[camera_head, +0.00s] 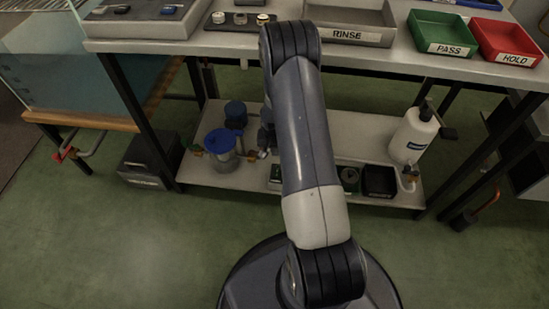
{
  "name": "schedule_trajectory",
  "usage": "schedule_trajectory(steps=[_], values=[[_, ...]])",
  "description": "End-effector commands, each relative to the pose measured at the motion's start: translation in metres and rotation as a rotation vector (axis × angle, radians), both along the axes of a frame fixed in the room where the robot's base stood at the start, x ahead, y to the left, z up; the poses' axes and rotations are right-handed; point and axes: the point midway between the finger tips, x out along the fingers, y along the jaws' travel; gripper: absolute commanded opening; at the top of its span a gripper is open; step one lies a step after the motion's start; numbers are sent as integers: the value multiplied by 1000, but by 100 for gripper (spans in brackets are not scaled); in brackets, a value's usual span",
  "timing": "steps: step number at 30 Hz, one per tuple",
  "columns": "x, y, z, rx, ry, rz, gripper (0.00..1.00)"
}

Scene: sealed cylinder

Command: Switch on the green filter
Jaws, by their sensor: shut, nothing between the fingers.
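On the lower shelf, a small item with a round dark green part (349,178) sits just right of my arm; I cannot tell whether it is the green filter or where its switch is. Another small item with green on it (275,173) is partly hidden left of my arm. My gripper (264,150) is mostly hidden behind my arm, low over the shelf. It looks shut and empty, just right of a clear canister with a blue lid (222,145) and its brass-coloured fitting. I cannot tell whether it touches the fitting.
The lower shelf (310,130) also bears a dark blue cylinder (236,112), a black box (380,181) and a white bottle (413,133). The bench top above holds a RINSE tray (347,36), a green PASS tray (442,32) and a red HOLD tray (508,41). Table legs flank the shelf.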

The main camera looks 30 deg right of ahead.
Motion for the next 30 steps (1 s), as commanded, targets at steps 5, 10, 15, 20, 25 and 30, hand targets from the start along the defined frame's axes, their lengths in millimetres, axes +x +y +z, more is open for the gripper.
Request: schedule_trajectory(steps=[5,10,15,20,25,30], values=[[3,-2,-2,1,-9,-12,0],[3,-2,-2,1,-8,-11,0],[3,-2,-9,1,-7,-10,0],[5,-4,-34,2,-5,-11,0],[10,-8,-71,2,-5,-11,0],[15,-11,-106,2,-5,-11,0]])
